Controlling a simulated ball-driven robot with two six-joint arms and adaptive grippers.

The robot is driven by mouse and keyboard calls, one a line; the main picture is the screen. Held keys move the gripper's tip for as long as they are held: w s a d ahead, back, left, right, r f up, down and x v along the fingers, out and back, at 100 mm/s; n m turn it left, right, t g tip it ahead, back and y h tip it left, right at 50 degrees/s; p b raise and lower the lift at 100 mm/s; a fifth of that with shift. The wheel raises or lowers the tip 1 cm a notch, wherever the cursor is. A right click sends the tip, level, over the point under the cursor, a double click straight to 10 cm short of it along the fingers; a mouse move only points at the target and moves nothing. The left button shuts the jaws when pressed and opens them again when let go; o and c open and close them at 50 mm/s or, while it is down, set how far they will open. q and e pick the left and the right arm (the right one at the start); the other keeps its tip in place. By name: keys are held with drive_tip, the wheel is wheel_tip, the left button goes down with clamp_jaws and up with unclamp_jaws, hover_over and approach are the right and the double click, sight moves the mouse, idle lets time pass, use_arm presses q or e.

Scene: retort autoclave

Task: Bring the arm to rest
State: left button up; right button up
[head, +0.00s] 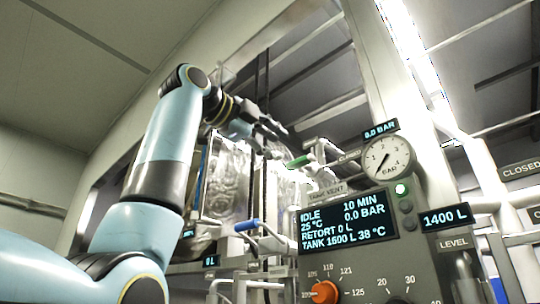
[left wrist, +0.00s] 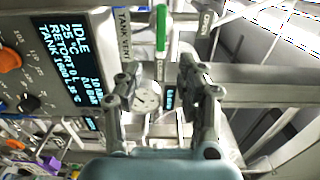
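My left arm (head: 160,150) reaches up from the lower left in the head view. My left gripper (head: 272,130) is at its end, in front of the retort's upper part. In the left wrist view the two fingers of the gripper (left wrist: 156,72) stand apart with nothing held between them. The green valve handle (head: 300,160) is close below and right of the gripper in the head view, and no finger visibly touches it. The handle also shows beyond the fingers in the left wrist view (left wrist: 161,30). My right gripper is in neither view.
A control panel (head: 345,221) reads IDLE, 25 °C, 0.0 BAR. A round pressure gauge (head: 387,158) is above it, an orange knob (head: 324,293) below. A blue handle (head: 246,225) is left of the panel.

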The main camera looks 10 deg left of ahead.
use_arm(q)
drive_tip(key=shift+s+a, duration=0.25)
drive_tip(key=shift+s, duration=0.15)
